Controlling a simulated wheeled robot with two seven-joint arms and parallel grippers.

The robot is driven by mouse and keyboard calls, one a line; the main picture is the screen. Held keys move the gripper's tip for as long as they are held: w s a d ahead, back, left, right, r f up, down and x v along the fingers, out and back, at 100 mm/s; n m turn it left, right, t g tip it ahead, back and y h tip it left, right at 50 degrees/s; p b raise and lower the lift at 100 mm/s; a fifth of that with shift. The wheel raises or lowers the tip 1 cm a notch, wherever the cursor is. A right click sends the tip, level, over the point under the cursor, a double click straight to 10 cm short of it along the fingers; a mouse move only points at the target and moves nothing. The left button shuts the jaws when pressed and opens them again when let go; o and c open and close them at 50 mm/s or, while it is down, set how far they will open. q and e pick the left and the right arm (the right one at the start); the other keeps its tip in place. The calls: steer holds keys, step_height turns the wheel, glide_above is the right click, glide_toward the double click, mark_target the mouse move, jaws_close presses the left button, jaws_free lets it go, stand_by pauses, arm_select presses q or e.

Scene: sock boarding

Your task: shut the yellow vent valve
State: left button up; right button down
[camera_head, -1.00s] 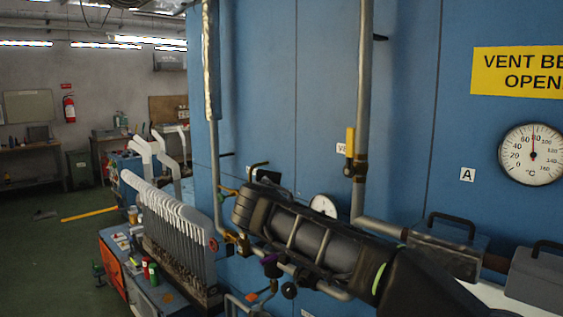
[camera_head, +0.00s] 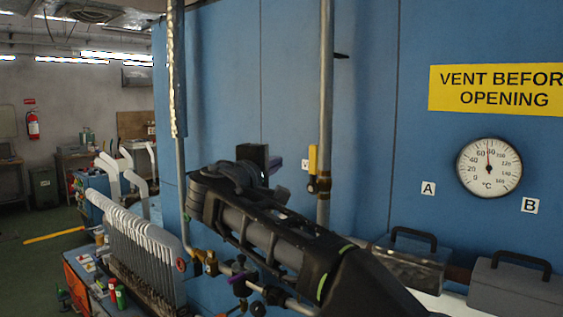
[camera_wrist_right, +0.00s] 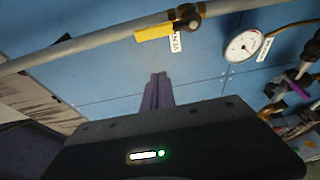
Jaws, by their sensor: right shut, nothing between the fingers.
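The yellow vent valve handle (camera_head: 312,158) stands upright along the grey vertical pipe (camera_head: 325,90), above a brass valve body (camera_head: 320,185). In the right wrist view the yellow handle (camera_wrist_right: 154,32) lies along the pipe, beside a small white VENT label (camera_wrist_right: 176,40). My right gripper (camera_head: 275,165) is left of the handle in the head view, apart from it. In the right wrist view its shut purple-grey fingers (camera_wrist_right: 158,78) are empty, with a gap of blue panel between the tips and the handle. My left gripper is not in view.
A blue panel wall (camera_head: 370,120) carries a large dial gauge (camera_head: 489,168) and a yellow VENT BEFORE OPENING sign (camera_head: 495,88). Grey boxes with black handles (camera_head: 520,285) stand low right. A rack of white sock forms (camera_head: 140,240) stands left. Lower pipes and small valves lie beneath my arm.

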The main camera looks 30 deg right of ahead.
mark_target(317, 168)
steer(key=w+d+p, duration=0.1)
steer(key=d+p, duration=0.3)
steer(key=d, duration=0.4)
steer(key=shift+w+d, duration=0.25)
steer(key=shift+s, duration=0.1)
steer(key=s+m+b, duration=0.1)
steer(key=m+b, duration=0.1)
steer(key=b, duration=0.3)
steer(key=s+f+m+h+b, duration=0.1)
steer(key=m+b, duration=0.1)
steer(key=b, duration=0.4)
steer(key=s+d+m+h+b, duration=0.1)
steer(key=s+m+b, duration=0.1)
steer(key=b, duration=0.3)
steer(key=shift+s+d+f+m, duration=0.1)
steer(key=shift+f+m, duration=0.15)
steer(key=shift+m, duration=0.35)
steer(key=s+d+f+m+g+h+b, duration=0.1)
steer(key=s+f+m+g+h+b, duration=0.2)
steer(key=m+b, duration=1)
steer(key=shift+s+d+f+g+h, duration=0.15)
steer(key=shift+s+f+g+h, duration=0.25)
steer(key=shift+s+f+h, duration=0.3)
